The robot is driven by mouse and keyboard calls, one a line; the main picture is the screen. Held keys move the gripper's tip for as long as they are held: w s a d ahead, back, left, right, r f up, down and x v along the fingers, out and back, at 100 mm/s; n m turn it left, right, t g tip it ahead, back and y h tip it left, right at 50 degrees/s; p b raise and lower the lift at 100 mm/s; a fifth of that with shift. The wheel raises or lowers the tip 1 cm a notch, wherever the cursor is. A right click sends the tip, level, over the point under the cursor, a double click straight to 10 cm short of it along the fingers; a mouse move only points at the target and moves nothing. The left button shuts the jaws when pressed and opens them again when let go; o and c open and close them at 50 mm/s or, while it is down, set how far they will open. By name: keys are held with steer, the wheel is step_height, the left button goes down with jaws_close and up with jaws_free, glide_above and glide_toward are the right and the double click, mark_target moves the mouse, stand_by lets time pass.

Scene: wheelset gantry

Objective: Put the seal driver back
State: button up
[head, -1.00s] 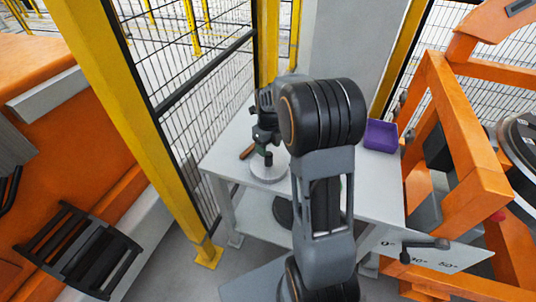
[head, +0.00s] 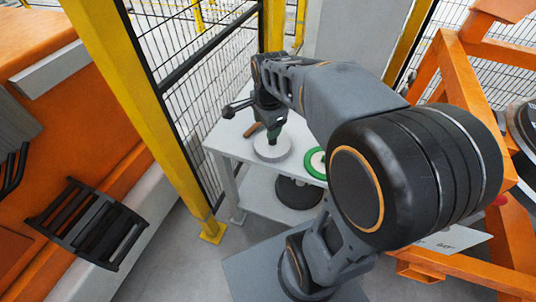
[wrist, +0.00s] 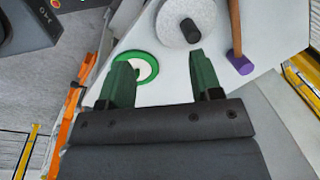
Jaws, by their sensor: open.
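A light grey disc (head: 272,148) lies flat on the white table; I take it to be the seal driver. In the wrist view the disc (wrist: 165,25) has a short dark knob (wrist: 190,30) standing at its middle. My gripper (head: 272,128) is above the disc in the head view and hides the knob there.
A green-rimmed white disc (head: 316,163) lies on the table (head: 228,142) to the right. A hammer with a wooden handle (head: 252,130) and purple head (wrist: 239,63) lies beside the grey disc. A dark round part (head: 299,193) is below. Yellow posts and mesh fence stand at left.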

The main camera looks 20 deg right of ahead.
steer(key=s+a+f+n+t, duration=0.1)
steer(key=s+a+n, duration=0.3)
steer(key=s+n, duration=0.5)
steer(key=shift+s+n+t, duration=0.3)
steer(key=shift+n+t, duration=0.1)
steer(key=shift+n, duration=3.5)
steer(key=shift+f, duration=0.1)
steer(key=shift+r+p, duration=0.4)
steer(key=shift+r, duration=0.05)
